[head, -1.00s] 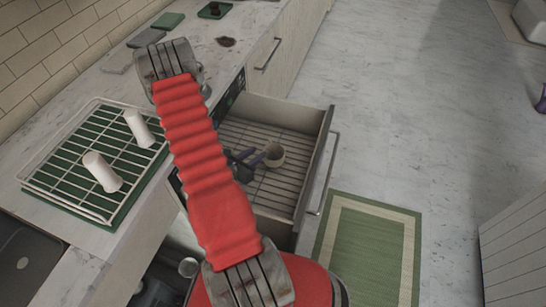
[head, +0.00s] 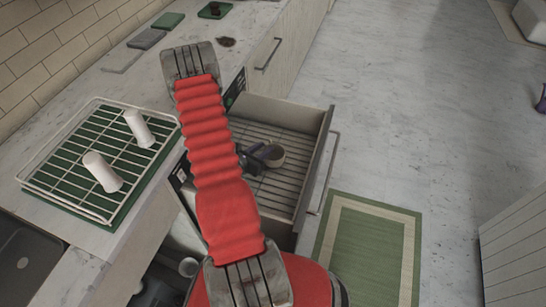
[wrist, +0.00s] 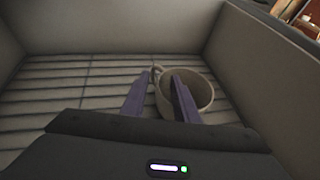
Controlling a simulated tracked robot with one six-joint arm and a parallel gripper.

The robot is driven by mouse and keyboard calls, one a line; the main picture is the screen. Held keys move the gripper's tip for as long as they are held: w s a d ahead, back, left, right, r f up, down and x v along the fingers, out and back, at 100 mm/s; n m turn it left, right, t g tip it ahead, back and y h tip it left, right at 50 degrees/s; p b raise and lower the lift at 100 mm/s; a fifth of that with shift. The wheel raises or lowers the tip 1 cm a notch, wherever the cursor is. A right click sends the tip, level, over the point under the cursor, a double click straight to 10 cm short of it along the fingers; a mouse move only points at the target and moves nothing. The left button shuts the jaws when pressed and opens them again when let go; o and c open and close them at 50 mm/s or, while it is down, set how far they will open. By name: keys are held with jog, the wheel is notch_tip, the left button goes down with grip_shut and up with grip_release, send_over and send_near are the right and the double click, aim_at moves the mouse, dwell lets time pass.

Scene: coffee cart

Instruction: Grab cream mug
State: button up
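The cream mug (head: 274,157) stands in the open drawer (head: 322,160), on its slatted floor. In the wrist view the mug (wrist: 203,92) is seen from above, with its handle on its left side. My gripper (head: 260,150) is down in the drawer at the mug's left side. In the wrist view its two purple fingers (wrist: 161,77) are apart. The mug's handle shows between the fingertips, and the right finger overlaps the mug's opening. Whether either finger touches the mug cannot be told. My arm hides part of the drawer in the head view.
The drawer's walls rise around the mug and my gripper. A wire rack (head: 75,165) with two white cylinders, lying tilted, is on the counter at left. A green mat (head: 370,250) lies on the floor, right of the drawer.

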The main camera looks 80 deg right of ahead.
grip_shut()
dwell(0.4)
dwell(0.4)
notch_tip(320, 180, up, 10)
dwell(0.8)
dwell(0.4)
